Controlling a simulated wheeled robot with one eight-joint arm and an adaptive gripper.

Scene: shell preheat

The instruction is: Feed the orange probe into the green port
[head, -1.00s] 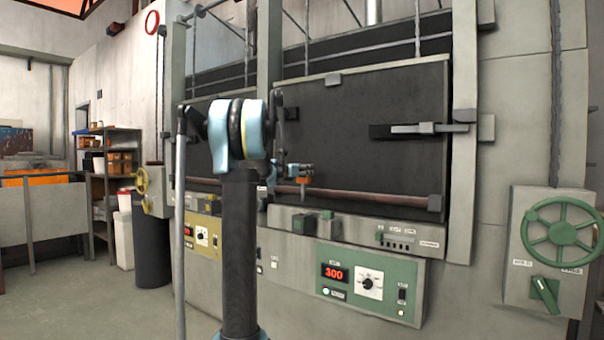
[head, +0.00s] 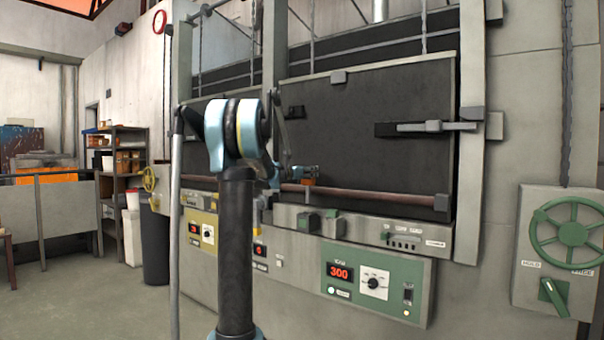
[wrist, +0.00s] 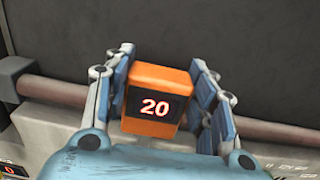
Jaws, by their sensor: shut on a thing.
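My gripper (head: 305,173) is shut on the orange probe (head: 309,182), in front of the dark furnace door. In the wrist view, the probe's orange body (wrist: 160,78) sits between the blue fingers of my gripper (wrist: 158,90), and its display reads 20. A green block, apparently the green port (head: 308,222), is on the ledge below the probe in the head view. The probe appears above it and apart from it.
A brown horizontal bar (head: 385,194) runs across the door behind the probe. Below the ledge, a green panel (head: 410,270) shows 300, and a yellow panel (head: 203,230) is at left. A green handwheel (head: 573,234) is at the far right. My arm hides part of the ledge.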

